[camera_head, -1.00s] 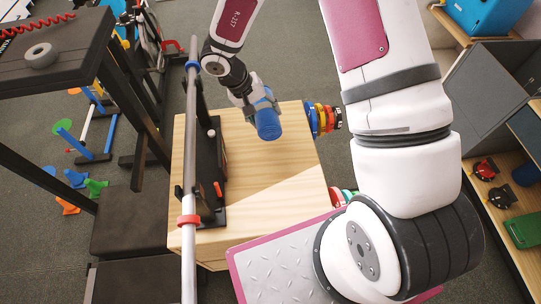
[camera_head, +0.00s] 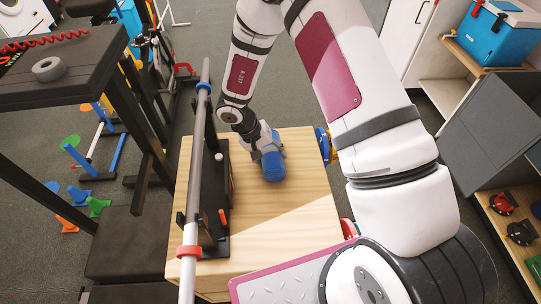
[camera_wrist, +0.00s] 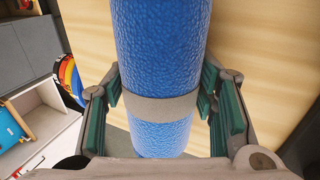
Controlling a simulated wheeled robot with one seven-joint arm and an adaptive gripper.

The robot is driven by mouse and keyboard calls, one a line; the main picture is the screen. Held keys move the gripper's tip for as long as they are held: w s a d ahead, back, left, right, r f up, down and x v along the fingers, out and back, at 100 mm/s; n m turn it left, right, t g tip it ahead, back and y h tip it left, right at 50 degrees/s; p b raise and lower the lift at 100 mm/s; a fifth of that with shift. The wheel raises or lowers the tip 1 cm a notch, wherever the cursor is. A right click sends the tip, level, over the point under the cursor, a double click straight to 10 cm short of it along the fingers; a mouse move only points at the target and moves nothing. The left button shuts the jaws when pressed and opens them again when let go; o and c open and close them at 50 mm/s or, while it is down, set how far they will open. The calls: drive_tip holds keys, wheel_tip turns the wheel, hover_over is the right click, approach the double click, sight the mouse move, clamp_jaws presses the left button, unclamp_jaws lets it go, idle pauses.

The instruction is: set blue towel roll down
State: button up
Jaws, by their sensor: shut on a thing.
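The blue towel roll (camera_head: 273,166) is a textured blue cylinder with a grey band around it. My gripper (camera_head: 266,148) is shut on it, over the wooden box top (camera_head: 285,215). In the wrist view the roll (camera_wrist: 160,50) runs from the top edge down between the green-padded fingers of my gripper (camera_wrist: 163,105), which sit at either side of the grey band. The pale wood surface shows behind the roll. I cannot tell whether the roll touches the wood.
A metal bar (camera_head: 190,240) on a black stand (camera_head: 213,190) runs along the left side of the wooden top. Coloured weight plates (camera_head: 326,146) hang at its right side. The front and right parts of the top are clear. A black bench (camera_head: 130,230) stands to the left.

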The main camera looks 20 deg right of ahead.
drive_tip(key=shift+f, duration=0.1)
drive_tip(key=o, duration=1.3)
